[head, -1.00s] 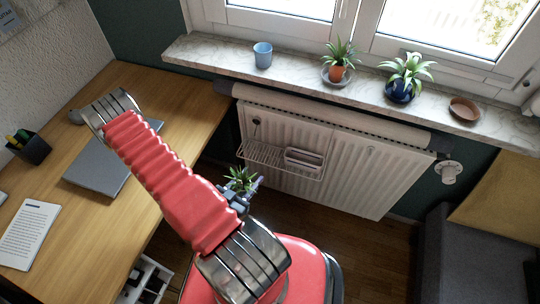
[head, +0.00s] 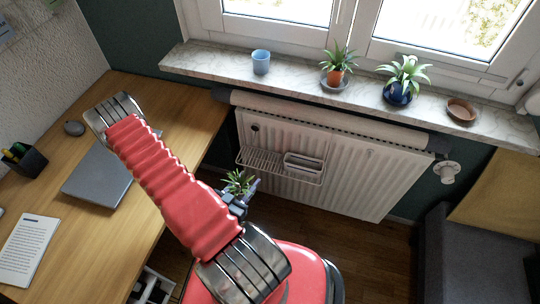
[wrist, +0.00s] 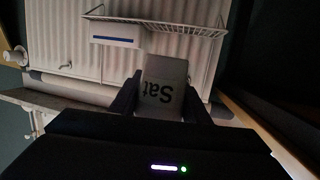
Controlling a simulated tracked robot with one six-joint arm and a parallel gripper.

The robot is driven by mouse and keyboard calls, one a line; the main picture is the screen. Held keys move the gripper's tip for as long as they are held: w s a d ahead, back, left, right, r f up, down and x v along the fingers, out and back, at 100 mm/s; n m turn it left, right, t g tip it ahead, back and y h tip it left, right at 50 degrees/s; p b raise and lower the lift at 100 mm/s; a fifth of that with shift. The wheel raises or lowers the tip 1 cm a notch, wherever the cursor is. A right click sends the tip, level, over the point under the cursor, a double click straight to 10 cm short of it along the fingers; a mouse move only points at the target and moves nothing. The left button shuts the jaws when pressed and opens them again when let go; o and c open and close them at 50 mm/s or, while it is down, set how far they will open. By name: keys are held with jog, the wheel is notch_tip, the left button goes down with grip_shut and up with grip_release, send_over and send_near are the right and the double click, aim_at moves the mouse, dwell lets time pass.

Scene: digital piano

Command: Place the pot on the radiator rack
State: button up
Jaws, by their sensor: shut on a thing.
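My gripper (head: 243,194) is shut on a pot, low in front of the radiator in the head view. The pot's green spiky plant (head: 237,181) shows there, but the pot is mostly hidden by my arm. In the wrist view the pale pot (wrist: 163,86), with upside-down dark lettering "Sat", sits between the two dark fingers of my gripper (wrist: 164,92). The wire radiator rack (head: 262,161) hangs on the white radiator's front, above and right of the plant in the head view. The rack also shows in the wrist view (wrist: 188,29), apart from the pot.
A white box-like thing (head: 304,162) takes up the rack's right part; its left part looks clear. The marble sill (head: 205,58) above holds a blue cup (head: 261,62), two potted plants and a brown saucer (head: 461,110). A wooden desk (head: 175,110) stands left, with a laptop (head: 98,178).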

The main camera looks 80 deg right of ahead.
jog(key=d, duration=0.6)
jog(key=s+d, duration=0.1)
jog(key=d, duration=0.5)
jog(key=s+d, duration=0.1)
jog(key=d, duration=0.5)
jog(key=shift+w+d+f, duration=0.1)
jog(key=shift+d+f, duration=0.1)
jog(key=shift+f, duration=1.3)
jog(key=shift+f, duration=0.1)
jog(key=shift+f, duration=1.55)
jog(key=shift+d+f, duration=0.2)
jog(key=shift+f, duration=0.1)
jog(key=o, duration=1.2)
jog(key=shift+f, duration=0.1)
jog(key=shift+o, duration=0.2)
